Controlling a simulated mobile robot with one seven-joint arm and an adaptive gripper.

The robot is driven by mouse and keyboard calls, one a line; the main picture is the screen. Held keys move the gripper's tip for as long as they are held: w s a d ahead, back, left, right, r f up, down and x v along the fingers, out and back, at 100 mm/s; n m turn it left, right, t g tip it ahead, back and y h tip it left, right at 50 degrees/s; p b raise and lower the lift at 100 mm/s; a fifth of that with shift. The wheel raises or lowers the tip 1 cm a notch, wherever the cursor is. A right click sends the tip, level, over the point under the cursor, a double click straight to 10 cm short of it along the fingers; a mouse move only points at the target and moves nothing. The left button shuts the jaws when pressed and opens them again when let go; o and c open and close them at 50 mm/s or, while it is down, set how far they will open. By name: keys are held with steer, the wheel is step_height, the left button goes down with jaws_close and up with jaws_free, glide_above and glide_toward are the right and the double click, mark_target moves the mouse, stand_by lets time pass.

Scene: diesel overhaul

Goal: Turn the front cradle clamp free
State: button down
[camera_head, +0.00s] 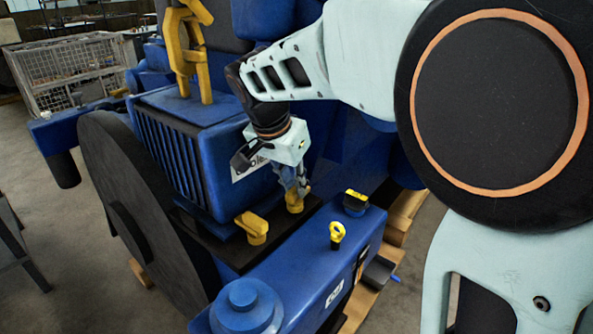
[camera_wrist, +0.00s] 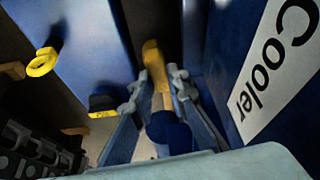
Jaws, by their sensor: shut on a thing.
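Two yellow clamps stand on the dark ledge at the foot of the blue cooler block. One clamp (camera_head: 251,228) stands free at the left, its short arm turned toward the picture's left. The other clamp (camera_head: 294,203) is right below my gripper (camera_head: 299,188), which points down and is shut on it. In the wrist view, my gripper's fingers (camera_wrist: 156,98) lie on both sides of the yellow piece, with a blue rounded part nearer the palm. The fingers hide part of the held clamp.
The blue cover (camera_head: 290,262) in front carries a yellow ring handle (camera_head: 337,235), a black-and-yellow cap (camera_head: 356,202) and a round blue cap (camera_head: 246,307). A large dark wheel (camera_head: 140,220) stands at left. A yellow lifting hook (camera_head: 187,50) hangs above the cooler.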

steer(key=shift+m+h, duration=0.3)
steer(key=shift+m, duration=0.3)
steer(key=shift+g, duration=0.3)
steer(key=c, duration=1.9)
jaws_free()
steer(key=shift+a+r, duration=0.1)
steer(key=v, duration=1.1)
steer(key=shift+s+r, duration=0.25)
steer(key=shift+r, duration=0.1)
